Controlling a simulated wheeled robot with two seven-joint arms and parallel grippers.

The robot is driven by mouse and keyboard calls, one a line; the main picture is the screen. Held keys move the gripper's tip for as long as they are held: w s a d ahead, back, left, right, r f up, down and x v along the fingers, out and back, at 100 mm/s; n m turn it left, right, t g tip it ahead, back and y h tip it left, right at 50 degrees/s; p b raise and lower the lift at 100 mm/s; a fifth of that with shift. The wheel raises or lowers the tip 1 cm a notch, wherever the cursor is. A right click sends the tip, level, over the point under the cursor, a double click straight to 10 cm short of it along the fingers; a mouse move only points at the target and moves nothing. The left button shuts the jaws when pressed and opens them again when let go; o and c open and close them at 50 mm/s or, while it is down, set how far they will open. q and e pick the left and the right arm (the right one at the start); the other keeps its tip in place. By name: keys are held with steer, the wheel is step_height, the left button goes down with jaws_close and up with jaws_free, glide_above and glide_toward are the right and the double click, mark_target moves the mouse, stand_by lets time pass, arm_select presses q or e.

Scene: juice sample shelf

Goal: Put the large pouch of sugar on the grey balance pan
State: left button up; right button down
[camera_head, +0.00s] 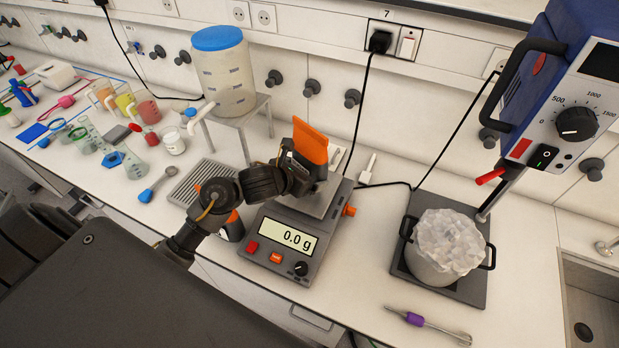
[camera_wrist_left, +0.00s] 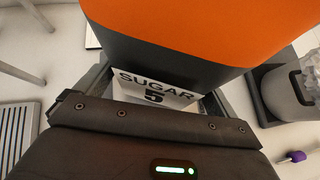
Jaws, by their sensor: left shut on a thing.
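The large sugar pouch (camera_head: 311,143) is orange and stands up out of my left gripper (camera_head: 300,168) in the head view. In the left wrist view the pouch (camera_wrist_left: 200,35) fills the top, with a white label reading "SUGAR 5". My left gripper is shut on it. It is over the grey balance pan (camera_head: 322,203), which it partly hides. The balance (camera_head: 293,235) reads 0.0 g. I cannot tell if the pouch's underside touches the pan. My right gripper is not in view.
Left of the balance are a ribbed grey tray (camera_head: 203,180) and a blue-lidded tank (camera_head: 222,75) on a stand (camera_head: 240,118). At right, a pot of clear lumps (camera_head: 446,245) sits under a blue stirrer (camera_head: 570,95). A purple-handled whisk (camera_head: 415,319) lies in front.

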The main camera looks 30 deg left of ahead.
arm_select(q)
steer(key=shift+r, duration=0.1)
steer(key=shift+w+d+f, duration=0.1)
steer(key=shift+f, duration=0.15)
steer(key=f+b, duration=0.2)
steer(key=shift+w+f, duration=0.3)
steer(key=shift+f, duration=0.5)
steer(key=shift+r, duration=0.1)
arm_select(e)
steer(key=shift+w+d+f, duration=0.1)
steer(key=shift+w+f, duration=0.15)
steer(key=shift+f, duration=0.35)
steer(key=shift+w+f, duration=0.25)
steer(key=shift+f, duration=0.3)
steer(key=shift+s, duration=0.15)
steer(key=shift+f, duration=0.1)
arm_select(q)
steer(key=o, duration=1.3)
steer(key=shift+s, duration=0.1)
